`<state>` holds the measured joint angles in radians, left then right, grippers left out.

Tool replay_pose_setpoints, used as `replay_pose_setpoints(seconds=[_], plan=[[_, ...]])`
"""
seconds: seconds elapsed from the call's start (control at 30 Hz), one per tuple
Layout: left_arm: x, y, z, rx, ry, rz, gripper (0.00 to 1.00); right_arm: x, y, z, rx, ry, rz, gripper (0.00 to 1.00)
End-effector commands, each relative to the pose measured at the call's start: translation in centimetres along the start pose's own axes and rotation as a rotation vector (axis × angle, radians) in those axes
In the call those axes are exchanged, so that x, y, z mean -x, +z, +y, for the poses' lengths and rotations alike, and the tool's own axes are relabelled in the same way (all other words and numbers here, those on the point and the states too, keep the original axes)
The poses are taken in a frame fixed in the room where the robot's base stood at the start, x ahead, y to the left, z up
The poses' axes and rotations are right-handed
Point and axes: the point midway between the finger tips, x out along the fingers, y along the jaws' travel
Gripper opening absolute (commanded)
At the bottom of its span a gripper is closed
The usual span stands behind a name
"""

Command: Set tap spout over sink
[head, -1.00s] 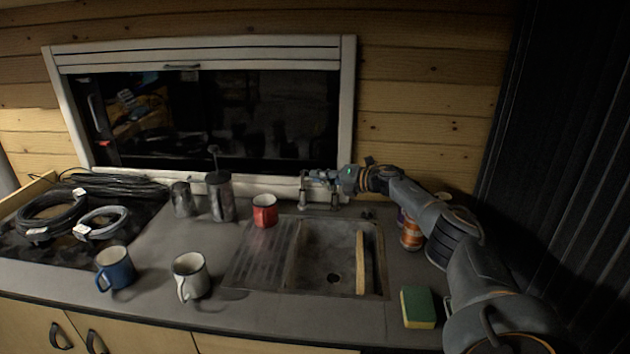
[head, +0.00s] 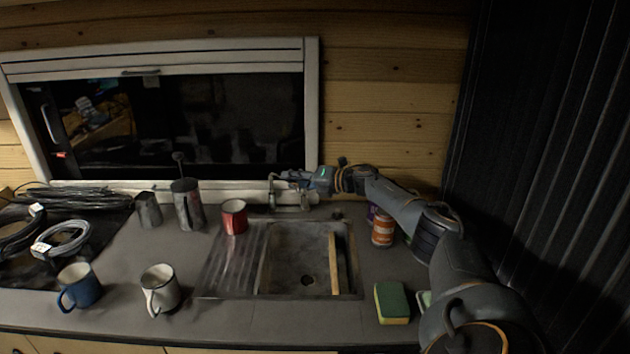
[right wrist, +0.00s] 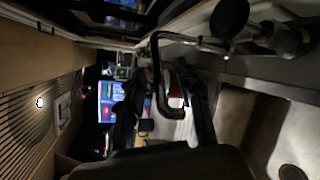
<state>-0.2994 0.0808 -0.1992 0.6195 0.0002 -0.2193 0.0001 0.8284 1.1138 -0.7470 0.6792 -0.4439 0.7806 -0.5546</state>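The metal tap (head: 304,200) stands on the counter behind the sink basin (head: 283,262). Its spout (head: 272,192) reaches left along the window ledge, and its bent end points down behind the basin's back edge, not above the basin. In the right wrist view the hooked spout (right wrist: 157,62) runs between the two dark fingers, with the sink (right wrist: 267,128) to the right. My right gripper (head: 285,176) is at the spout from above, its fingers apart with gaps beside the tube. Whether either finger touches it, I cannot tell. My left gripper is not in view.
A red mug (head: 234,217) stands left of the tap, with a steel press (head: 188,206) beyond it. An orange-labelled jar (head: 382,230) stands below my right arm.

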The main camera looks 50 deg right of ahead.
Motion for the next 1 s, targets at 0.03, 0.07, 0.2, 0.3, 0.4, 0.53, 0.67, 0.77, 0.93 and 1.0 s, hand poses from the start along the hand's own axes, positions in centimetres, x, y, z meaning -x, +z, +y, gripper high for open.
replay_pose_setpoints(seconds=[0.03, 0.07, 0.2, 0.3, 0.4, 0.53, 0.67, 0.77, 0.93, 1.0], plan=[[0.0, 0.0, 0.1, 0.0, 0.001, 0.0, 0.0, 0.9, -0.1, -0.1, 0.004, -0.005, 0.004, 0.35], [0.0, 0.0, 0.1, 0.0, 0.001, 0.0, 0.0, 1.4, -0.1, -0.1, 0.004, -0.004, 0.004, 0.35], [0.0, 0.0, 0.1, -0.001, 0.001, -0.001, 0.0, 3.6, -0.1, -0.1, 0.002, -0.006, 0.004, 0.35], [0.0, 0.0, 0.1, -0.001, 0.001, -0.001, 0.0, 5.0, -0.1, -0.2, 0.002, -0.006, 0.004, 0.35], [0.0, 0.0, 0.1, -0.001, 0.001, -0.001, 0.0, 6.3, -0.1, -0.1, 0.001, -0.004, 0.004, 0.35], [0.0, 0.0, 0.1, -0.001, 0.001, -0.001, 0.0, 7.7, 0.0, -0.1, 0.001, -0.004, 0.003, 0.35], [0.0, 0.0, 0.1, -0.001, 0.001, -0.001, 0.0, 8.8, 0.0, -0.1, 0.001, -0.003, 0.002, 0.35], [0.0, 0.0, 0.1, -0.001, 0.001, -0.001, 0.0, 9.2, 0.0, 0.0, 0.002, -0.001, 0.003, 0.35], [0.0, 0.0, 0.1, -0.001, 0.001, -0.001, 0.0, 9.6, 0.0, 0.1, 0.001, 0.0, 0.002, 0.35], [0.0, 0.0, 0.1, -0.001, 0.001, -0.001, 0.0, 9.6, 0.1, 0.2, 0.001, 0.001, 0.001, 0.35]])
